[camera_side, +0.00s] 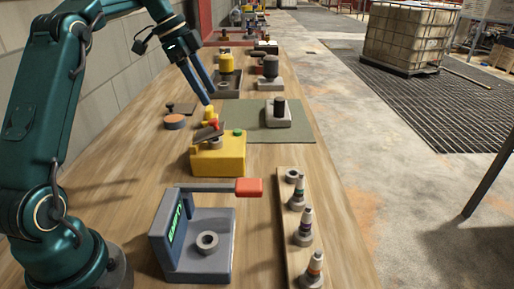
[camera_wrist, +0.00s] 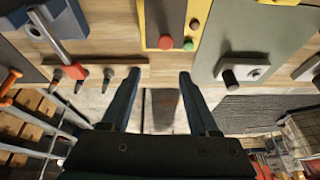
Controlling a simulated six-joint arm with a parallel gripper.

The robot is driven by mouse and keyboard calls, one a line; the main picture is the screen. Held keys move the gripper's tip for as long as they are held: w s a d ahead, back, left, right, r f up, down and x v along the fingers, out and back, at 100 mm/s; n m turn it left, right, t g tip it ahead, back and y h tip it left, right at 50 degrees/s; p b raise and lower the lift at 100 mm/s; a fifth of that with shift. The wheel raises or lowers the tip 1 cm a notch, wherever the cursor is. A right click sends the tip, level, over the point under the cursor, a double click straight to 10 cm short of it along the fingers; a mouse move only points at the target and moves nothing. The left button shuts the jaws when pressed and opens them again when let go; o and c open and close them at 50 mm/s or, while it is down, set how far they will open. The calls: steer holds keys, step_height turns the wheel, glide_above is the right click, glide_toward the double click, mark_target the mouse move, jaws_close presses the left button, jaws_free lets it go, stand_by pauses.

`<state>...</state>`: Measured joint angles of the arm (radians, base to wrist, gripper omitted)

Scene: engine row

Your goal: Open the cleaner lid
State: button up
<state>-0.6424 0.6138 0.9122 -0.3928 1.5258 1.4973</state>
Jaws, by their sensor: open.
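The cleaner appears to be the yellow box (camera_side: 218,157) on the wooden bench. A dark lid plate (camera_side: 207,134) with a red knob (camera_side: 213,124) sits tilted over a grey ring on its top. A green button (camera_side: 239,132) is beside it. The wrist view shows the yellow box (camera_wrist: 187,30) at the top edge, with the red knob (camera_wrist: 165,42) and green button (camera_wrist: 188,44). My gripper (camera_side: 207,102) is open and empty, pointing down above and behind the box, apart from the lid. In the wrist view my gripper (camera_wrist: 159,76) has its fingers spread.
A grey device with a red-ended arm (camera_side: 249,187) stands in front. A green mat (camera_side: 300,133) carries a block with a black knob (camera_side: 279,105). An orange-topped disc (camera_side: 175,121) is left of the box.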

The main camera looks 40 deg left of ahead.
mark_target(212, 120)
steer(key=a+f, duration=0.2)
steer(key=f, duration=0.1)
steer(key=shift+s+n, duration=0.2)
steer(key=shift+n, duration=0.2)
steer(key=shift+x, duration=2.25)
steer(key=shift+d, duration=0.1)
jaws_close()
steer(key=shift+r, duration=0.1)
